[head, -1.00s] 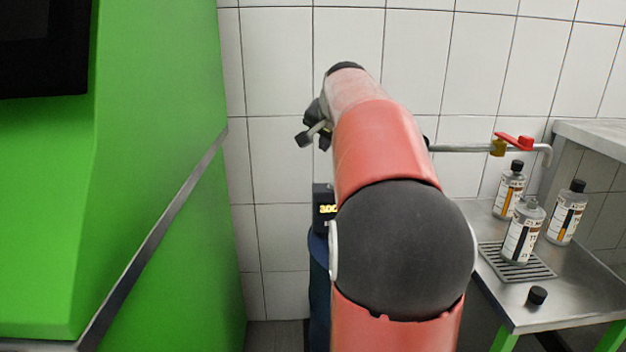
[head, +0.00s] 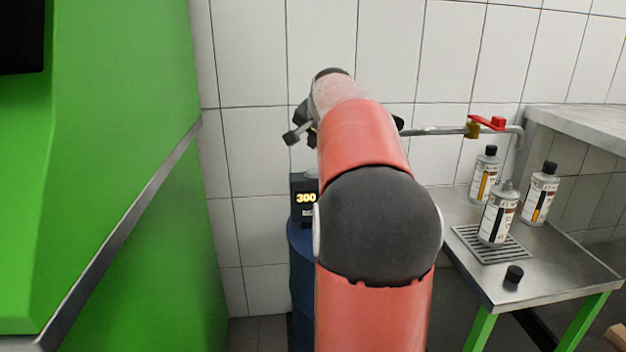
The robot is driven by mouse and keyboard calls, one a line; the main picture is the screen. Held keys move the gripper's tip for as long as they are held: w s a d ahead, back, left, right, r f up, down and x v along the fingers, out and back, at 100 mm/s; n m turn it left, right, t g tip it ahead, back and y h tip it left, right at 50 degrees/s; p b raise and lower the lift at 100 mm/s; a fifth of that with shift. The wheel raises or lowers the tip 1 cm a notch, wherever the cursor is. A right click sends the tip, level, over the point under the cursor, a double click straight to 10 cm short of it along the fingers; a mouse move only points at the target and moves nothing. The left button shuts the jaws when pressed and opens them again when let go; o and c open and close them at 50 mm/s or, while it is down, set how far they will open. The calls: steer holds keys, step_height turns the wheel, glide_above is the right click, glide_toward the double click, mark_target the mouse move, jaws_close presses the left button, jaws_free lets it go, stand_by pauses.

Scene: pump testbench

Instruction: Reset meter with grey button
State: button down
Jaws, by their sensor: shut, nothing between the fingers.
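The meter (head: 305,199) is a dark box with a lit yellow display reading 300, in the head view just left of my red arm. It stands on a blue drum (head: 301,262) against the tiled wall. My arm covers its right side, and I cannot make out the grey button. My gripper (head: 296,135) is above the meter, pointing left and down, apart from it. The gripper is shut and holds nothing; its far parts are partly hidden behind my arm.
A steel table (head: 560,262) on the right holds several bottles, a drain grate (head: 491,252) and a loose black cap (head: 514,274). A pipe with a red valve handle (head: 487,122) runs along the wall. A green cabinet (head: 110,130) fills the left.

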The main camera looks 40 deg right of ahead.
mark_target(312, 170)
steer(key=shift+f+b, duration=1.3)
steer(key=shift+f, duration=0.9)
steer(key=shift+f, duration=0.1)
steer(key=shift+f, duration=0.3)
steer(key=shift+f+b, duration=0.55)
steer(key=shift+b, duration=0.05)
stand_by(1.0)
steer(key=shift+r, duration=0.15)
steer(key=shift+r+p, duration=0.8)
steer(key=shift+p, duration=0.05)
step_height(312, 170, up, 5)
steer(key=p, duration=0.4)
steer(key=shift+r+p, duration=0.1)
steer(key=shift+p, duration=0.2)
